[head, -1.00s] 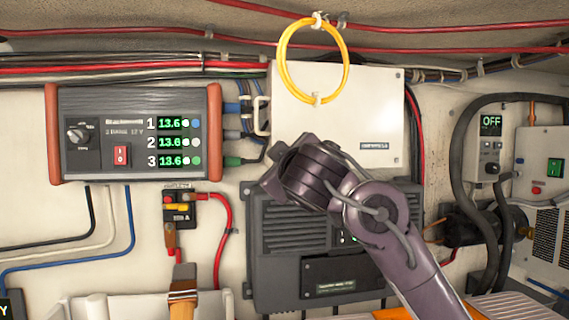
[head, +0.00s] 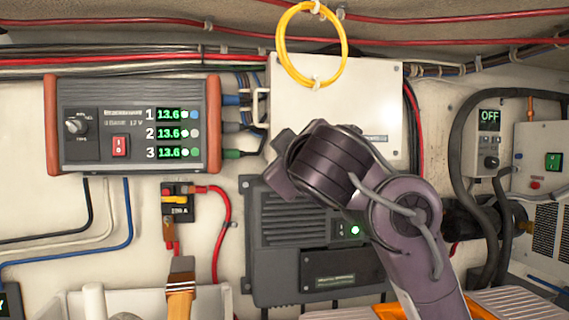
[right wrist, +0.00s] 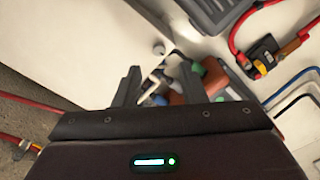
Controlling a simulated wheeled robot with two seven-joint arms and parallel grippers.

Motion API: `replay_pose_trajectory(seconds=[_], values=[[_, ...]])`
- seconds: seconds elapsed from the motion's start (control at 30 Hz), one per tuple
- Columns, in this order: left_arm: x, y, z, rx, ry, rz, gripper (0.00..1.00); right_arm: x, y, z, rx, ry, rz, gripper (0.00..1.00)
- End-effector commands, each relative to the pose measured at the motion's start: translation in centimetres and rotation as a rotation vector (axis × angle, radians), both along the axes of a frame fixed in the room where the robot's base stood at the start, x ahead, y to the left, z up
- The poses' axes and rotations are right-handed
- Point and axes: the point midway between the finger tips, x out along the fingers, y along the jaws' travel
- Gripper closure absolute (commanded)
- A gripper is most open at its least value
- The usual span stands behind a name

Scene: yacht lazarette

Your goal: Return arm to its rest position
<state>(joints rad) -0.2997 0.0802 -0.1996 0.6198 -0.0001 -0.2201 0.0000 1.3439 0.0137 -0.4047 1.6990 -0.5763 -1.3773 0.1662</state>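My right arm comes in from the lower right in the head view. Its gripper (head: 277,166) is in front of the lower left of the white box, pointing left toward the box's side handle. In the right wrist view the right gripper (right wrist: 168,86) has its two fingers apart with nothing held between them. Beyond the fingers I see the white box (right wrist: 75,45) and cables. My left arm and gripper are not in view.
The white box (head: 345,100) has a yellow ring (head: 281,55) hanging in front. A battery charger (head: 132,160) is at left, a dark vented unit (head: 290,225) below, a brush (head: 180,287) at lower left. Thick black hoses (head: 462,150) run at right.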

Motion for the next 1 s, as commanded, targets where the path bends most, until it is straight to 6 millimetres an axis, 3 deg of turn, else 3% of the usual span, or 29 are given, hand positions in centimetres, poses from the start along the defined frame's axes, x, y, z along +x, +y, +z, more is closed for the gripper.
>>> replay_pose_trajectory(seconds=[0.2, 0.67, 1.0], values=[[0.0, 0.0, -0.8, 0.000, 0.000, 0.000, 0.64, -2.1, -0.4, -0.1, 0.001, 0.001, 0.001, 0.62], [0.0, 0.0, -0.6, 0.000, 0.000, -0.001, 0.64, -2.2, -0.4, 0.2, -0.001, 0.000, -0.001, 0.62], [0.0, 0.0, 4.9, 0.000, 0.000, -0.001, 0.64, -2.2, -0.4, 5.7, -0.001, 0.000, -0.001, 0.62]])
